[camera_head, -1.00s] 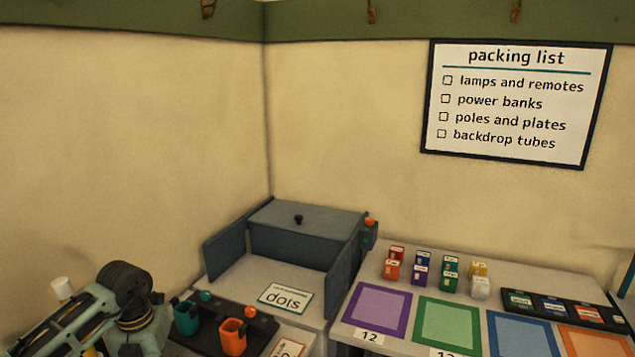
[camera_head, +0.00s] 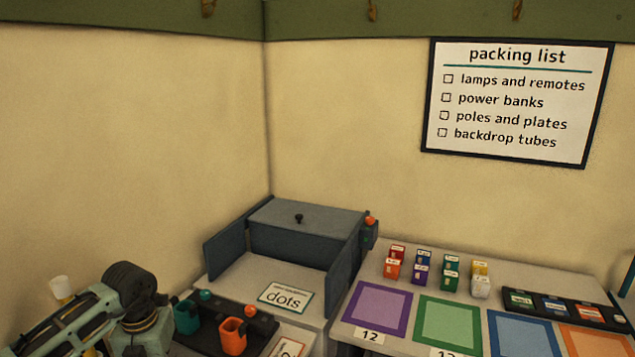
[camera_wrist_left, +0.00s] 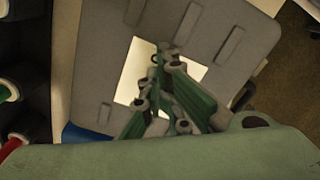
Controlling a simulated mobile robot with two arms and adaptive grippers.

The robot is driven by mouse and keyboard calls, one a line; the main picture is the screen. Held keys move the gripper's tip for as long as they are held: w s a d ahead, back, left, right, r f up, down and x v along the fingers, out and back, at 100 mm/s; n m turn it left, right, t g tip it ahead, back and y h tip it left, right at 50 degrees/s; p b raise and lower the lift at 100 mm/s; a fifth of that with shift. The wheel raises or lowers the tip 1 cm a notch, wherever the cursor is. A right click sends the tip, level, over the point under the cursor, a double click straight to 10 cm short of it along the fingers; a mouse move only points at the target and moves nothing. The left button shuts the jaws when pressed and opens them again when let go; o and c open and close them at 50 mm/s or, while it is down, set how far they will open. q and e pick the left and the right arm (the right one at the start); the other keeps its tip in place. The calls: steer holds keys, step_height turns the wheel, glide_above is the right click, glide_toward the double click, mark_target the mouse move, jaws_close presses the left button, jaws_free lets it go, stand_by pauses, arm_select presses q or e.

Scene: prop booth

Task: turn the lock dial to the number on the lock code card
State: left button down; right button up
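I cannot make out a lock dial in either view. A white card reading "dots" (camera_head: 285,297) lies inside the grey open-fronted box. Another white card (camera_head: 288,347) with a red mark, perhaps a digit, is cut off by the bottom edge; I cannot tell whether it is the lock code card. My left arm comes in at the lower left of the head view, its gripper not visible there. In the left wrist view my left gripper (camera_wrist_left: 172,85) shows green fingers close together, over a grey ribbed panel (camera_wrist_left: 95,70) with a bright opening. My right gripper is out of view.
A dark rack holds a teal cup (camera_head: 187,317) and an orange cup (camera_head: 233,335). To the right, small coloured boxes (camera_head: 450,275) stand behind a purple mat (camera_head: 377,308) and a green mat (camera_head: 447,325). A packing list (camera_head: 515,100) hangs on the wall.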

arm_select(q)
steer(key=shift+w+a+f, duration=0.1)
steer(key=shift+a+f, duration=0.05)
steer(key=shift+w, duration=0.1)
steer(key=shift+w+r, duration=0.15)
steer(key=shift+r, duration=0.35)
step_height(320, 180, up, 5)
steer(key=p, duration=0.3)
steer(key=shift+r+p, duration=0.15)
steer(key=shift+p, duration=0.15)
steer(key=shift+w, duration=0.1)
